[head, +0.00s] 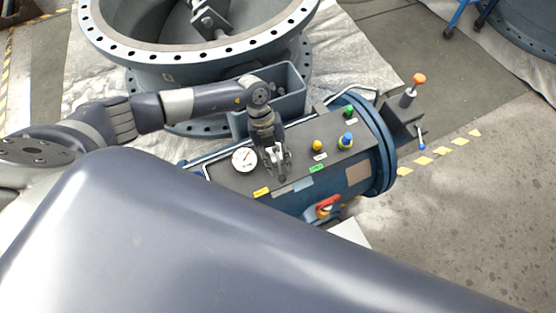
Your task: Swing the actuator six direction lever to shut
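The actuator (355,172) is a blue cylinder lying on its side, with a dark grey panel on top. My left gripper (278,168) points down over the panel, just right of a round white gauge (244,159). Its fingers cover part of the panel, and I cannot tell whether they are open or hold anything. A lever with an orange knob (419,80) stands upright at the right end. A small blue-tipped rod (422,146) is below it. Which part is the direction lever is not clear. My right gripper is not in view.
The panel carries a yellow button (317,146), a blue knob (346,140) and a green button (349,111). A red handle (328,203) is on the near side. A large flanged valve body (160,57) stands behind. The concrete floor (480,210) at right is clear.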

